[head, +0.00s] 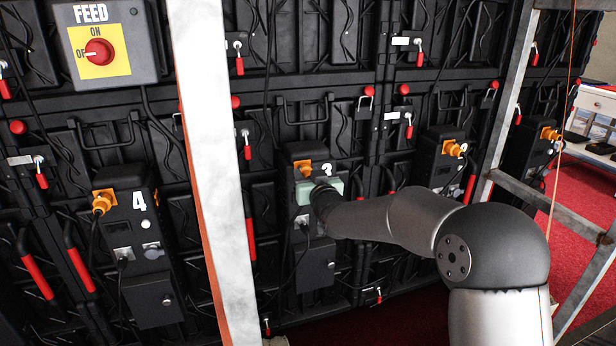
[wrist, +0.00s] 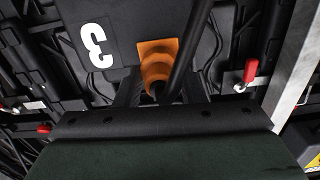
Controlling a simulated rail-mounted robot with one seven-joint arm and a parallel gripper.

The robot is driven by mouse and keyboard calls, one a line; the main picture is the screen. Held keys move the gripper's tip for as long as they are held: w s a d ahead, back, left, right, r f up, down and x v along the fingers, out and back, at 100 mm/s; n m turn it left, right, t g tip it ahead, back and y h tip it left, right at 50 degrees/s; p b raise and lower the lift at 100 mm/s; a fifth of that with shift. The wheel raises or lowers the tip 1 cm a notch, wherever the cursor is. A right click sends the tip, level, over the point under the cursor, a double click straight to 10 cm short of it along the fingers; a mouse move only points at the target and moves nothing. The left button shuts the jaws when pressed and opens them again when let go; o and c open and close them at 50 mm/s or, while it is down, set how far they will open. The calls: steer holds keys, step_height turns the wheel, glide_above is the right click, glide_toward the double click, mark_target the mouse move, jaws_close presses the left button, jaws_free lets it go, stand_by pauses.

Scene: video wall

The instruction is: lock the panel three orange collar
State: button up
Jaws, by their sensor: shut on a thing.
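The panel three orange collar (head: 304,168) sits on a black box marked 3 in the middle of the head view. In the wrist view the orange collar (wrist: 156,58) is near the centre, beside an upside-down white 3. My gripper (head: 310,180) reaches the box from the right and its pale green body covers part of the box front. In the wrist view my gripper (wrist: 157,84) is at the collar, with dark parts on both sides of it. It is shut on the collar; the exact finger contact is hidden. I cannot tell the collar's lock position.
A white post (head: 212,170) stands left of the box. The panel four box (head: 128,215) has its own orange collar (head: 103,200). Another orange collar (head: 454,149) is to the right. A FEED switch (head: 98,52) with a red knob is at upper left. Red-tipped latches and cables surround the boxes.

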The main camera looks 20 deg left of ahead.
steer(key=m+b, duration=0.2)
steer(key=m, duration=0.2)
steer(key=shift+w+d+f, duration=0.1)
steer(key=shift+f, duration=0.05)
steer(key=shift+m+b, duration=1)
steer(key=shift+m, duration=1.2)
steer(key=o, duration=1)
steer(key=p+v, duration=0.3)
steer(key=v, duration=1.4)
steer(key=shift+d, duration=0.15)
